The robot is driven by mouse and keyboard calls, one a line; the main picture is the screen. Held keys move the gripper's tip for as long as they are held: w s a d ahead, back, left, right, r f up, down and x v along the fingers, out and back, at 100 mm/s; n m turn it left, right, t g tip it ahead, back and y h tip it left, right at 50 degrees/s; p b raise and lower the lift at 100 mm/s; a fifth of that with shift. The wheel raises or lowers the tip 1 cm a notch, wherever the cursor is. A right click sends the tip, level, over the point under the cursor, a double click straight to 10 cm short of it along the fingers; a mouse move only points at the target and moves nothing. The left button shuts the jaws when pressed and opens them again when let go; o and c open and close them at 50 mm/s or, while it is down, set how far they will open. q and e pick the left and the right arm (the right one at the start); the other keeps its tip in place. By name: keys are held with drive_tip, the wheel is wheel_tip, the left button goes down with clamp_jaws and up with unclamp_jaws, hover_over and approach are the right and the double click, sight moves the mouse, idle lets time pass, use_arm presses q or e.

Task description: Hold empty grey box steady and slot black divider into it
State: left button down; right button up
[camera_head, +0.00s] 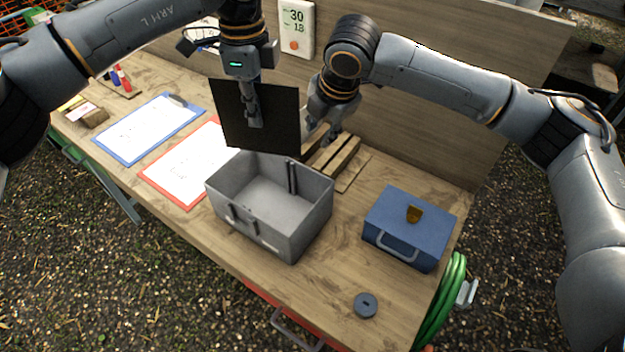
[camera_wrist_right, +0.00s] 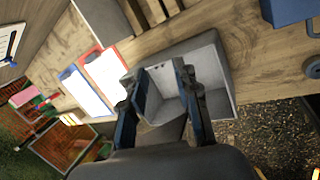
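The empty grey box (camera_head: 292,238) stands upright and open-topped on the table. A dark slot rail (camera_head: 292,178) shows on its inner far wall, and the box also shows in the right wrist view (camera_wrist_right: 218,62). My left gripper (camera_head: 256,122) is shut on the black divider (camera_head: 228,105), a flat square panel held nearly upright. The divider hangs above and behind the box's far rim, apart from the inside. My right gripper (camera_head: 320,138) is behind the box's far right corner; its fingers are spread in the wrist view (camera_wrist_right: 160,75). No contact with the box is clear.
A blue toolbox (camera_head: 395,240) with a handle stands right of the box, and a dark grey disc (camera_head: 365,305) lies in front of it. Red (camera_head: 165,188) and blue (camera_head: 130,148) clipboards lie left. A wooden pallet (camera_head: 345,150) is behind the box, before an upright back panel (camera_head: 420,110).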

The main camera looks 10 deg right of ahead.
drive_tip(key=s+a+f+n+g, duration=0.1)
drive_tip(key=s, duration=0.2)
drive_tip(key=s+a+f+g, duration=0.1)
drive_tip(key=s, duration=0.2)
drive_tip(key=s+a+f+n+g+h, duration=0.1)
drive_tip(key=s+f+g, duration=0.1)
drive_tip(key=s, duration=0.2)
drive_tip(key=shift+a+n, duration=0.25)
drive_tip(key=shift+n, duration=0.05)
drive_tip(key=shift+a+f, duration=0.1)
drive_tip(key=shift+f, duration=0.2)
hover_over(313, 238)
wheel_tip(313, 238, down, 11)
drive_tip(key=shift+w+f, duration=0.15)
clamp_jaws()
